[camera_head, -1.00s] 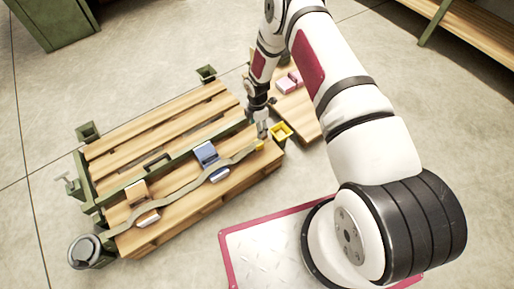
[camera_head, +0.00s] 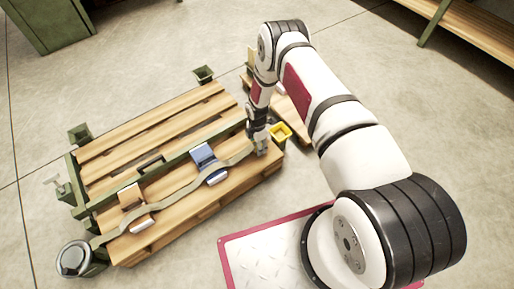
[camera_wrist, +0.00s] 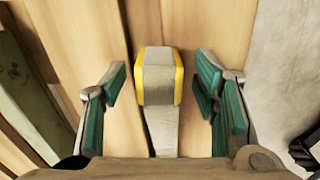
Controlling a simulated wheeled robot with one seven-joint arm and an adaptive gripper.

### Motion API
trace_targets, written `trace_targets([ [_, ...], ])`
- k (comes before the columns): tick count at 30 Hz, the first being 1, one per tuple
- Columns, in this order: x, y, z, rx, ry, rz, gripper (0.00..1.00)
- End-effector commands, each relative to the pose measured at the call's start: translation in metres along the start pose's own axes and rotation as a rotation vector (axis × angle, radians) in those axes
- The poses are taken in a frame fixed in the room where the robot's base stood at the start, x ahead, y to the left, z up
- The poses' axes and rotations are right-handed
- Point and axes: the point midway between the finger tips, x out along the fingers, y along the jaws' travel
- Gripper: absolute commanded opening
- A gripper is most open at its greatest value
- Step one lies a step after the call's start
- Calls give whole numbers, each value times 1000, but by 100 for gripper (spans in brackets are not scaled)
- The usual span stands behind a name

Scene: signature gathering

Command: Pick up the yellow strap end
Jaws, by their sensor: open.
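The yellow strap end (camera_wrist: 158,76) is a block with yellow sides and a grey middle, lying over the wooden planks in the wrist view. The grey-beige strap (camera_wrist: 163,132) runs from it toward the bottom of that view. My gripper (camera_wrist: 162,82) is open, with one teal-padded finger on each side of the strap end and a gap on both sides. In the head view my gripper (camera_head: 262,150) is at the right end of the pallet and hides the strap end. The strap (camera_head: 180,191) lies across the pallet there.
The wooden pallet (camera_head: 215,105) has a green rail across it and green corner posts. A blue-and-silver piece (camera_head: 204,155) sits on the strap line. A yellow open holder (camera_head: 281,131) is just right of my gripper. A green and wooden bench (camera_head: 470,35) stands upper right.

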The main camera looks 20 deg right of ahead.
Motion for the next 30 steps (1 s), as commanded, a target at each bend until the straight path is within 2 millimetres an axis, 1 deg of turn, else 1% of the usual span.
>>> trace_targets([
  [1, 3, 0, 0, 0, 0, 1, 55],
  [6, 1, 1, 0, 0, 0, 1, 55],
  [7, 1, 1, 0, 0, 0, 1, 50],
  [8, 1, 1, 0, 0, 0, 1, 44],
  [9, 1, 1, 0, 0, 0, 1, 35],
  [11, 1, 1, 0, 0, 0, 1, 21],
  [12, 1, 1, 0, 0, 0, 1, 12],
  [13, 1, 1, 0, 1, 0, 1, 5],
  [14, 1, 0, 0, 1, 0, 1, 2],
  [23, 0, 1, 0, 1, 0, 1, 2],
  [26, -3, 1, 0, 0, 0, 1, 2],
  [30, -16, 1, 0, 0, 0, 2, 2],
])
